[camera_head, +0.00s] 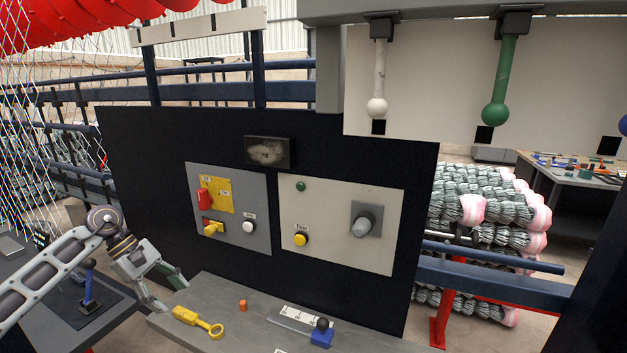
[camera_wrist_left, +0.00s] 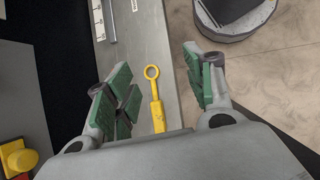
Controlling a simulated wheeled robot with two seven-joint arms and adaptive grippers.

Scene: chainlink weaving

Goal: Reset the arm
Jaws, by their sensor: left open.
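My left gripper (camera_head: 168,290) comes in from the left in the head view and hangs over the left end of the grey shelf (camera_head: 250,335). In the left wrist view its two green-padded fingers (camera_wrist_left: 165,95) stand wide apart with nothing held between them. A yellow ring-ended tool (camera_head: 199,321) lies on the shelf just right of the gripper. It also shows between the fingers in the left wrist view (camera_wrist_left: 156,105), its lower end cut off by the gripper body. My right gripper is in neither view.
A dark panel with a grey control plate (camera_head: 258,232) and a cream plate (camera_head: 310,250) with a knob stands behind the shelf. White (camera_head: 377,107) and green (camera_head: 494,114) ball-ended handles hang at upper right.

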